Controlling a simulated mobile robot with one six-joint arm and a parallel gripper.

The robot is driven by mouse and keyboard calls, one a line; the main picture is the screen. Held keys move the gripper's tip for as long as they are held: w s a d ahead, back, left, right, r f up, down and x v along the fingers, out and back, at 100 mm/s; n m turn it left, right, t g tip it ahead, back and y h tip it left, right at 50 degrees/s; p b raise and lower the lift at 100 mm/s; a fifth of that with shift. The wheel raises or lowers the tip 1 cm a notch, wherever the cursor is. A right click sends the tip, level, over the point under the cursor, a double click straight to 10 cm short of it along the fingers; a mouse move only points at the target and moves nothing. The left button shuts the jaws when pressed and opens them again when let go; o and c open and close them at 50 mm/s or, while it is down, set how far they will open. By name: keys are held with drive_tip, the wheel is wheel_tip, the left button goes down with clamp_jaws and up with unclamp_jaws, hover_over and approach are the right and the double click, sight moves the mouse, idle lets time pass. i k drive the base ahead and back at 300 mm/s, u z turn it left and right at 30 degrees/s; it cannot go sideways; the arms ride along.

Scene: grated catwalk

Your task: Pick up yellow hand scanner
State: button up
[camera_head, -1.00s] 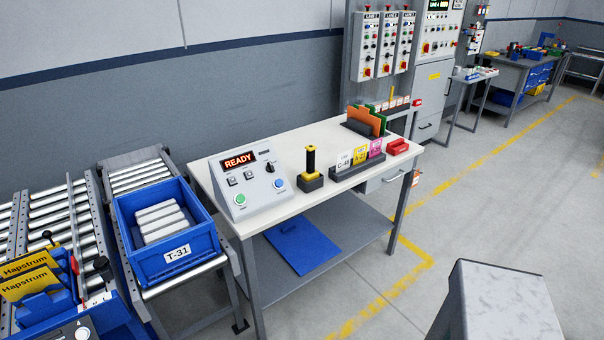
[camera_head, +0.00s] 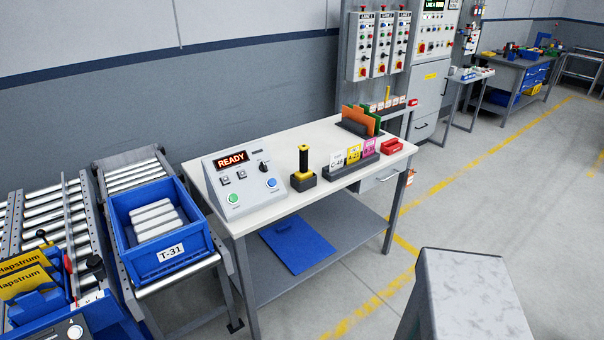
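The yellow hand scanner (camera_head: 303,160) stands upright in a dark holder (camera_head: 303,181) on the white table (camera_head: 262,222).
A blue bin marked T-31 (camera_head: 168,258) sits on a roller conveyor left of the table. A folder stand (camera_head: 355,126) and a red block (camera_head: 392,147) are on the table's right part. A grey post-like block (camera_head: 470,295) is at the lower right. Open floor lies right of the table.

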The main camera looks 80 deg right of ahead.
sight(304, 172)
drive_tip(key=u, duration=0.15)
drive_tip(key=k, duration=0.9)
drive_tip(key=z, duration=0.85)
drive_tip(key=i, duration=0.5)
drive_tip(key=z, duration=0.05)
